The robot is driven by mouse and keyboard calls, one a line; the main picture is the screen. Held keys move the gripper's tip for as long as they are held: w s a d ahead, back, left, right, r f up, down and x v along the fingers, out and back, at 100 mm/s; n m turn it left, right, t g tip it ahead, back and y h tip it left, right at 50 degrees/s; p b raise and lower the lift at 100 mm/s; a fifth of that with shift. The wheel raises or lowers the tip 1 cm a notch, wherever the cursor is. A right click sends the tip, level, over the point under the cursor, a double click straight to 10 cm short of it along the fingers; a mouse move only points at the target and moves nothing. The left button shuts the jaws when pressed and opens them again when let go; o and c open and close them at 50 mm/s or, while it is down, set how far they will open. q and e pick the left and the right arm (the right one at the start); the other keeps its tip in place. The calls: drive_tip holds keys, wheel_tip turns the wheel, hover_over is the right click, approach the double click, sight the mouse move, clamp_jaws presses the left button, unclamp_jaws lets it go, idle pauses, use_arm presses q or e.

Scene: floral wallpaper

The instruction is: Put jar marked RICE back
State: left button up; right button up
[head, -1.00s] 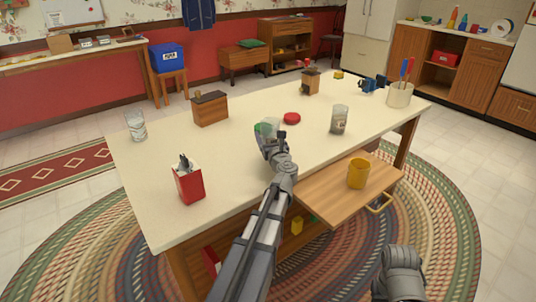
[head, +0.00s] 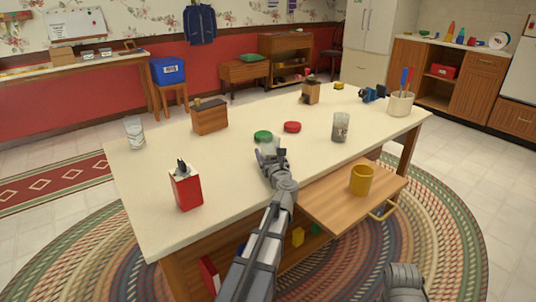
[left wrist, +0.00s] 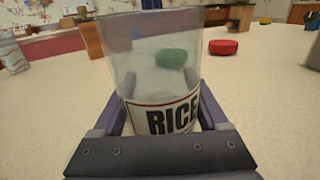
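The clear RICE jar (left wrist: 163,85) stands upright between the fingers of my left gripper (left wrist: 163,118) in the left wrist view. The fingers lie against both its sides, with the label facing me. In the head view the jar (head: 269,147) is mostly hidden by my left gripper (head: 271,158), over the middle of the cream table (head: 200,165). I cannot tell whether its base touches the tabletop. A green lid (head: 263,136) lies just beyond it and shows through the glass. Only a grey part of my right arm shows at the bottom; its fingertips are out of view.
A red lid (head: 292,127), another jar (head: 340,127) and a wooden grinder (head: 310,92) stand to the right. A wooden box (head: 209,117), a glass jar (head: 134,133) and a red box (head: 186,188) stand left. A yellow mug (head: 361,180) sits on the pulled-out board (head: 325,200).

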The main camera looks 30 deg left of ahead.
use_arm(q)
drive_tip(key=o, duration=0.4)
drive_tip(key=shift+c, duration=0.2)
drive_tip(key=shift+r, duration=0.25)
drive_tip(key=v, duration=1.2)
